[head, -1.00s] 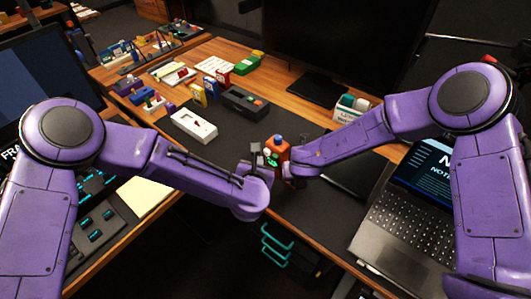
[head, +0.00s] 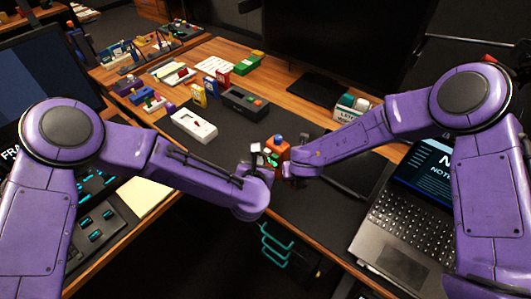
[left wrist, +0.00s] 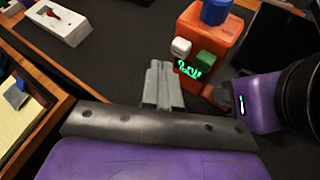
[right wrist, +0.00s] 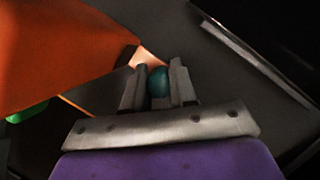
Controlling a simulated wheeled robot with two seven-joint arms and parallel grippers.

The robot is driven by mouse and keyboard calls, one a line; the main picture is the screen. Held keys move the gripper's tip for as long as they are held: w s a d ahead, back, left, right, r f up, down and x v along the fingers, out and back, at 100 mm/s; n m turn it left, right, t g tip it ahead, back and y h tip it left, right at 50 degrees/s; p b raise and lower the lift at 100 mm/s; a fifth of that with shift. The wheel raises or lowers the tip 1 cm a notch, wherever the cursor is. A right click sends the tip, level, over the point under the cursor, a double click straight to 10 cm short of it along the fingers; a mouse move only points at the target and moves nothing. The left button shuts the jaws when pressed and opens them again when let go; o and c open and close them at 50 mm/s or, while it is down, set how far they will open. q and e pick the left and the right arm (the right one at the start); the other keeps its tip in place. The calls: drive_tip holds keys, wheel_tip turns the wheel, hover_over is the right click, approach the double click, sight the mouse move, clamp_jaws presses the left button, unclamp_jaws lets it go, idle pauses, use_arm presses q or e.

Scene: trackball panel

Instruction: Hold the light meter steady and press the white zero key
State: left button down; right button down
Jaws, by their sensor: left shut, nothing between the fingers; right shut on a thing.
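The light meter is an orange block (head: 280,147) with a blue top (left wrist: 215,11), beyond my left gripper. In the left wrist view its front shows a white key (left wrist: 181,47), a green key (left wrist: 204,59) and a lit green display (left wrist: 188,70). My left gripper (left wrist: 163,68) is shut and empty, its tips just below and left of the white key, seemingly apart from it. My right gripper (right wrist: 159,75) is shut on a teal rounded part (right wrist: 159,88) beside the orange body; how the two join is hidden.
A white device with a red part (head: 194,125) and a dark box (head: 244,102) lie further back on the dark mat. A laptop (head: 410,215) stands at the right. Teal handles (head: 275,243) hang below the desk's front edge. Mat left of the meter is clear.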

use_arm(q)
drive_tip(key=shift+d, duration=0.1)
idle(0.7)
drive_tip(key=shift+w+d, duration=0.2)
drive_tip(key=shift+w, duration=0.1)
drive_tip(key=shift+w+d, duration=0.3)
drive_tip(key=shift+d, duration=0.05)
idle(0.7)
drive_tip(key=shift+s+a, duration=0.65)
drive_tip(key=s+a, duration=0.1)
drive_tip(key=a, duration=0.1)
drive_tip(key=s+a, duration=0.1)
drive_tip(key=s, duration=0.1)
drive_tip(key=shift+s+a, duration=0.2)
drive_tip(key=shift+a, duration=0.15)
idle(0.8)
